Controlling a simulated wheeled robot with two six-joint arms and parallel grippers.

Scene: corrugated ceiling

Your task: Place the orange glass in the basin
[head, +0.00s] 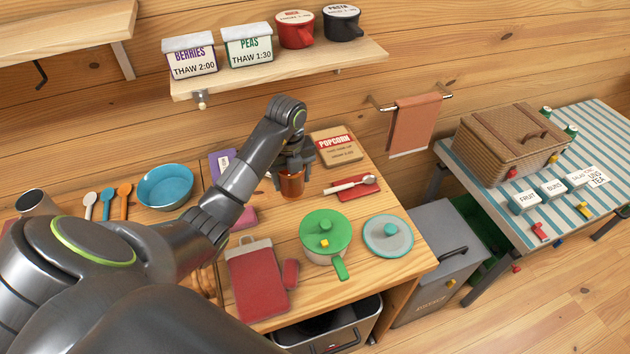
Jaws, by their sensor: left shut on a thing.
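The orange glass (291,186) is amber and see-through, near the back of the wooden counter. My left gripper (293,174) comes down on it from above and is shut on it, hiding its upper part. The glass looks upright; I cannot tell whether its base touches the counter. The blue round basin (165,187) stands on the counter to the left, past my left forearm, and looks empty. My right gripper is not in view.
A shelf (280,70) with tins and mugs hangs above.

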